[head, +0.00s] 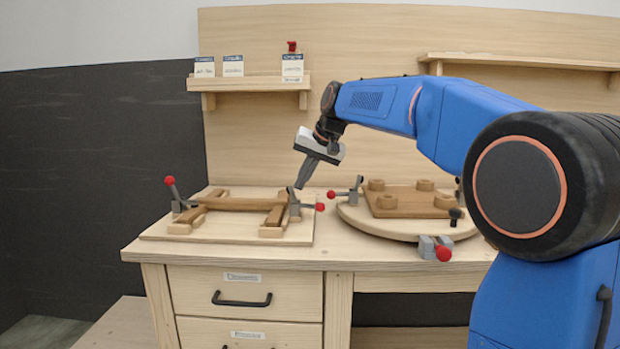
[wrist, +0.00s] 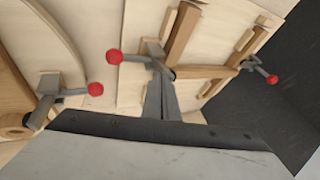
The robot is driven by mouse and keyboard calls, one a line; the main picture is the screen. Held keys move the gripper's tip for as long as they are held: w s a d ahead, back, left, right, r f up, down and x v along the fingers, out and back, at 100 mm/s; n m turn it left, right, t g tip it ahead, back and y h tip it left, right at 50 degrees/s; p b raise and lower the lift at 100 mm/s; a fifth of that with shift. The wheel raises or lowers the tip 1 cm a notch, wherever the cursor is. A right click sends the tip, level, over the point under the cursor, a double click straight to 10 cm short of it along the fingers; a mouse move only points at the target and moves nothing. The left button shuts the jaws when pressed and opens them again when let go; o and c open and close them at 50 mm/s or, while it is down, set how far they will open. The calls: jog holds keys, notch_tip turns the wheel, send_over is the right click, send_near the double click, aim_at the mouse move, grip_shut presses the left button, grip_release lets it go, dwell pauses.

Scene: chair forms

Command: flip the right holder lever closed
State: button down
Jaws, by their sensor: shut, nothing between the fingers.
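The right holder (head: 294,206) is a grey clamp at the right end of the wooden frame (head: 242,204) on the left board. Its lever lies out to the right, nearly flat, with a red knob (head: 320,207). In the wrist view the right holder (wrist: 153,52) is just past the fingertips, its red knob (wrist: 114,57) to the left. The left holder (head: 180,204) has its lever raised steeply, with a red knob (head: 170,180). My gripper (head: 301,186) is shut and empty, pointing down just above the right holder. I cannot tell whether it touches it.
A round turntable (head: 365,222) with a brown block form and more red-knobbed clamps stands to the right. One clamp (head: 349,194) is close to the right holder's knob. A shelf (head: 250,84) with cards is behind. The board's front edge (head: 225,241) is clear.

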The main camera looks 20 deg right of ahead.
aim_at(289, 187)
jog(key=shift+a, duration=0.3)
jog(key=shift+w+a+n+g+h, duration=0.2)
jog(key=shift+w+a+g+h, duration=0.1)
jog(key=shift+a+h, duration=0.45)
jog(key=shift+w+a+n+g+h, duration=0.25)
jog(key=shift+a+h, duration=0.3)
jog(key=shift+h, duration=0.3)
jog(key=h, duration=0.1)
jog(key=a+g+h, duration=0.1)
jog(key=a+h, duration=0.1)
jog(key=shift+w+a+f+n+h, duration=0.25)
jog(key=shift+w+f+h, duration=0.1)
jog(key=shift+f+h, duration=0.05)
jog(key=shift+w+a+f, duration=0.25)
jog(key=shift+a+f, duration=0.35)
jog(key=shift+a, duration=0.2)
jog(key=shift+w+a+f+g+h, duration=0.15)
jog(key=shift+a+f+g+h, duration=0.2)
jog(key=shift+a+f+h, duration=0.2)
jog(key=shift+w+a+f, duration=0.15)
jog(key=shift+a+f, duration=0.2)
jog(key=shift+f, duration=0.55)
